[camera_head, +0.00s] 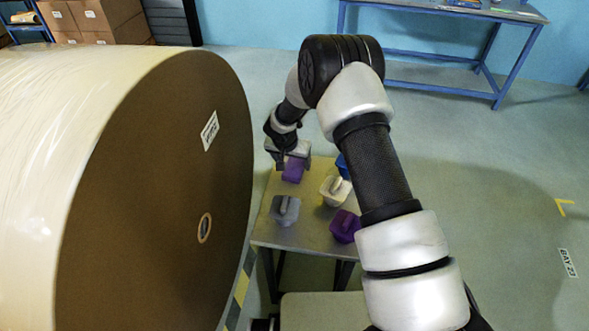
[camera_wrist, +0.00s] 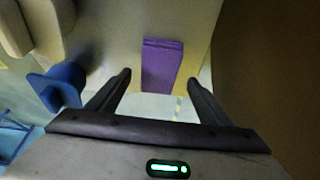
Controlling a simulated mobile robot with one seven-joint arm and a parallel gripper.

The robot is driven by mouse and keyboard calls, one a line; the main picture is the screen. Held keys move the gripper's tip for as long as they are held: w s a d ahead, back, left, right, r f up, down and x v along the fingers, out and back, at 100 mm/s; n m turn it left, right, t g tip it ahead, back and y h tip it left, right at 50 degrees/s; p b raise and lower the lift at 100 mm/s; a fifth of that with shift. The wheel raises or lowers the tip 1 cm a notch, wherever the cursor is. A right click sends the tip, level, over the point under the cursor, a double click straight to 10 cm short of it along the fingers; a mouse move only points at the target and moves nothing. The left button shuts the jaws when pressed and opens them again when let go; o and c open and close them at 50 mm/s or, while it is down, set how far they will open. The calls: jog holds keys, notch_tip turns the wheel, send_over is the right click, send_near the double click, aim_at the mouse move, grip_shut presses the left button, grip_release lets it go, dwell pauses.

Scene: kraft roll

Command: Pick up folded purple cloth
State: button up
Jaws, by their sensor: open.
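The folded purple cloth (camera_head: 292,172) lies on the small table near its far left edge, a flat block with a visible fold along one end. In the wrist view the cloth (camera_wrist: 163,65) shows between and past my two fingertips. My gripper (camera_head: 289,160) is above the far end of the cloth, pointing down, and partly hides it in the head view. In the wrist view my gripper (camera_wrist: 159,78) is open with nothing held. I cannot tell the exact height gap between the fingertips and the cloth.
A blue-framed workbench (camera_head: 440,80) is behind.

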aim_at(294, 167)
jog(key=x, duration=0.3)
jog(key=shift+d+f, duration=0.1)
jog(key=shift+f, duration=0.15)
jog(key=shift+c, duration=0.2)
jog(key=c, duration=1.1)
jog(key=shift+r, duration=0.15)
notch_tip(294, 167, up, 10)
jog(key=shift+p, duration=0.35)
